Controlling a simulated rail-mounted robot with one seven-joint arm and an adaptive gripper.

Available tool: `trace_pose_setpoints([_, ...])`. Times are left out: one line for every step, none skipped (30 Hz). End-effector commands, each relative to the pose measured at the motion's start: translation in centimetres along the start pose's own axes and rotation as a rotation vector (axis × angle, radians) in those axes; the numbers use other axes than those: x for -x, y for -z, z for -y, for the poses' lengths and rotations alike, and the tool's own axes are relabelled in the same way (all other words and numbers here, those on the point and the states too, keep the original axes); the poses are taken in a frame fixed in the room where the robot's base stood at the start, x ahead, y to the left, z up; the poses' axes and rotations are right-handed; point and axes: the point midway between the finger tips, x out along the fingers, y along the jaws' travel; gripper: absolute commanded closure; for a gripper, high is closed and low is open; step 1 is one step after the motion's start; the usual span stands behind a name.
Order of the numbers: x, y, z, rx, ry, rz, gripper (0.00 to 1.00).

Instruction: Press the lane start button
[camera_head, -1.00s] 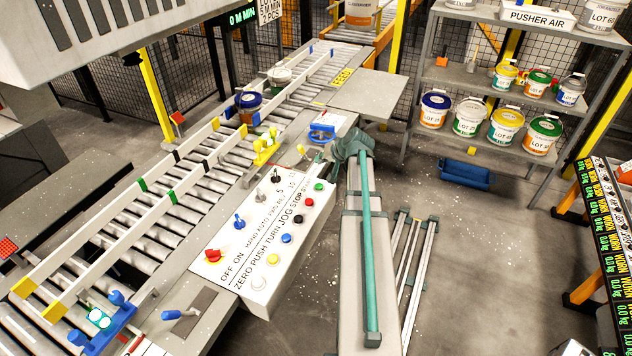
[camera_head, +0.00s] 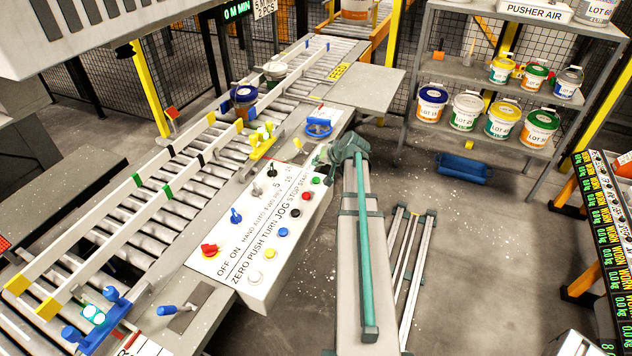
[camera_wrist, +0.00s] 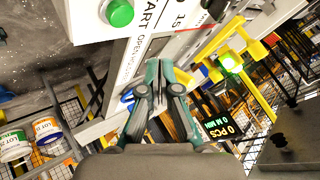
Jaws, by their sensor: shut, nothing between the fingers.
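The white control panel (camera_head: 235,262) stands beside the roller lane, with a row of coloured buttons and knobs. A green button (camera_head: 316,181), beside the word START, is at its far right end. It also shows large at the top of the wrist view (camera_wrist: 120,12), where the label is partly cut off. My gripper (camera_head: 320,160) is just beyond that end of the panel, near the green button and apart from it in the wrist view. Its fingers (camera_wrist: 159,66) are shut and empty. The exact height above the panel is hard to tell.
Red (camera_head: 306,196), black, blue and yellow buttons sit close to the green one. A blue ring-shaped item (camera_head: 319,127) lies on the lane's side plate. Pails stand on the conveyor and on the shelf rack (camera_head: 478,147) at right.

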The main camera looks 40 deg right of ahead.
Motion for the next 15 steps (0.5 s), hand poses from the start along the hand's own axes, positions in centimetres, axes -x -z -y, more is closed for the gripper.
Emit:
trace_pose_setpoints([-0.7,-0.5,-0.5,-0.001,0.0,0.001,1.0])
trace_pose_setpoints([-1.0,-0.7,-0.7,-0.001,0.0,0.001,1.0])
trace_pose_setpoints([-1.4,-1.0,-1.0,-0.002,0.0,0.002,1.0])
trace_pose_setpoints([-1.6,-1.2,-1.2,-0.002,0.0,0.002,1.0])
trace_pose_setpoints([-2.0,-1.5,-1.4,-0.002,0.0,0.001,1.0])
trace_pose_setpoints([-2.3,-1.7,-1.7,-0.001,0.001,0.001,1.0])
trace_pose_setpoints([-2.5,-1.8,-1.8,-0.001,0.001,0.001,1.0])
trace_pose_setpoints([-2.7,-1.9,-1.9,-0.001,0.001,0.001,1.0])
trace_pose_setpoints([-2.9,-2.1,-2.0,-0.001,0.001,0.0,1.0])
trace_pose_setpoints([-3.0,-2.1,-2.1,-0.001,0.001,0.0,1.0])
trace_pose_setpoints([-3.0,-2.2,-2.2,-0.001,0.001,0.0,1.0])
trace_pose_setpoints([-3.1,-2.3,-2.3,-0.001,0.001,0.0,1.0])
trace_pose_setpoints([-3.2,-2.3,-2.3,-0.001,0.001,0.0,1.0])
trace_pose_setpoints([-3.2,-2.3,-2.3,-0.001,0.001,0.0,1.0])
trace_pose_setpoints([-3.2,-2.3,-2.3,-0.001,0.001,0.0,1.0])
